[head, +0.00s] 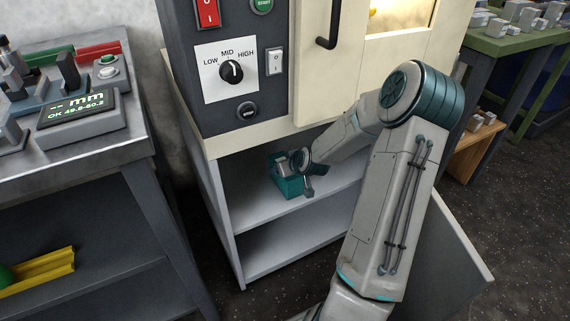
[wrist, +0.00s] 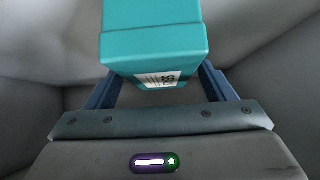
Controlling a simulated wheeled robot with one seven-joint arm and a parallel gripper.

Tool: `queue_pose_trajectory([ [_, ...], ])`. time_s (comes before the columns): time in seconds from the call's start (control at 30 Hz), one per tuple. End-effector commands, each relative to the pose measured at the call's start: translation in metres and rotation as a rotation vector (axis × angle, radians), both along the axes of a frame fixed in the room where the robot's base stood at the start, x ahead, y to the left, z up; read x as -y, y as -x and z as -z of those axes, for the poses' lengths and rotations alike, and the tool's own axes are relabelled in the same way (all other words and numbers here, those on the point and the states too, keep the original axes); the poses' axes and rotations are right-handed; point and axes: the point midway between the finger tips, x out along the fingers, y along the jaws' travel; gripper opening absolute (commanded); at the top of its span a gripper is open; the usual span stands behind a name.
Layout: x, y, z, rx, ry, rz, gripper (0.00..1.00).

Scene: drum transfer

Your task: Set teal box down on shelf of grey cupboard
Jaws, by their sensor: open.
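The teal box (head: 287,184) stands upright on the upper shelf (head: 258,217) of the grey cupboard (head: 213,199), towards its left side. In the wrist view the teal box (wrist: 153,40) fills the top middle, with a white printed label on it. My gripper (head: 298,174) is inside the cupboard at the box. In the wrist view its two blue fingers (wrist: 155,88) lie on either side of the box, and the jaws are open. The fingertips are hidden behind the box, and I cannot tell whether either finger touches it.
A cream and grey machine (head: 275,65) with a dial and switches sits on top of the cupboard, close above my arm. The cupboard door (head: 455,245) hangs open at the right. A grey bench (head: 100,150) stands at the left. The lower shelf (head: 285,245) looks empty.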

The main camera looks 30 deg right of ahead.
Motion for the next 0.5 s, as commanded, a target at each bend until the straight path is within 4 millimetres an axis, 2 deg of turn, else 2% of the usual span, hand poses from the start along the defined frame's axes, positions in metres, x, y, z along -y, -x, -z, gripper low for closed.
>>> queue_pose_trajectory([
  [0.03, 0.001, 0.009, -0.014, 0.0, 0.001, 0.001, 0.76],
  [0.2, 0.003, 0.037, -0.041, 0.0, 0.002, 0.004, 0.76],
  [0.33, 0.003, 0.054, -0.055, 0.0, 0.001, 0.001, 0.76],
  [0.5, 0.003, 0.066, -0.064, 0.001, 0.001, 0.0, 0.76],
])
